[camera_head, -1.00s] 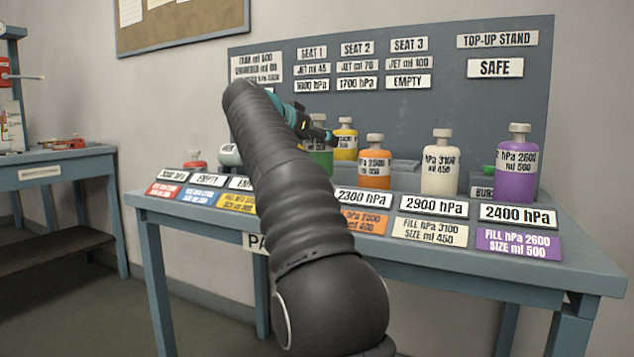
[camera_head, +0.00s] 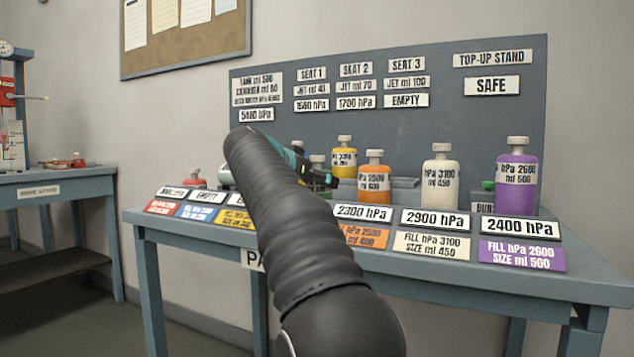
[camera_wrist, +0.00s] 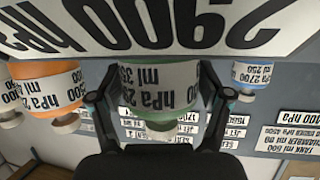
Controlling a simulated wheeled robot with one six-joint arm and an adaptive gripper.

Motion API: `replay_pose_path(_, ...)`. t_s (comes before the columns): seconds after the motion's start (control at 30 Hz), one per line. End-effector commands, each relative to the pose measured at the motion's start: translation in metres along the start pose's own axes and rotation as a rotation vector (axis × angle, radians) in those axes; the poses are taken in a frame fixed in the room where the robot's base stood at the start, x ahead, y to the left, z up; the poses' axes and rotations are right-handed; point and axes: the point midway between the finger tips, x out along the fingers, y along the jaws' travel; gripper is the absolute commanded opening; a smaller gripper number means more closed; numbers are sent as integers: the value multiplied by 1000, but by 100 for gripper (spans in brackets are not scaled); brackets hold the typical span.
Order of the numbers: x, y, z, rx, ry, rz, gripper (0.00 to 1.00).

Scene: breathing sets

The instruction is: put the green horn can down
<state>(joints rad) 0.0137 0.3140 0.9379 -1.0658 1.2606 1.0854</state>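The green horn can (camera_wrist: 160,72) shows upside down in the wrist view, with a white label and a pale cap. My gripper (camera_wrist: 160,98) has one finger on each side of it, apparently pressed against its sides. In the head view my gripper (camera_head: 322,180) is low over the table, behind the row of plates. Whether the can's base touches the table cannot be seen. A plate reading 2900 hPa (camera_wrist: 165,22) is close by in the wrist view.
An orange can (camera_head: 374,180) stands just right of my gripper, with a yellow can (camera_head: 344,160) behind. A cream can (camera_head: 440,180) and a purple can (camera_head: 516,185) stand further right. A blue can (camera_wrist: 255,78) shows in the wrist view. The backboard (camera_head: 440,130) rises behind.

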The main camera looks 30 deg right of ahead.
Motion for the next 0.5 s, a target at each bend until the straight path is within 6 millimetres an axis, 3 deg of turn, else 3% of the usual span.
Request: replay_pose_path(0.5,-6,0,-4,0,0,-1,95)
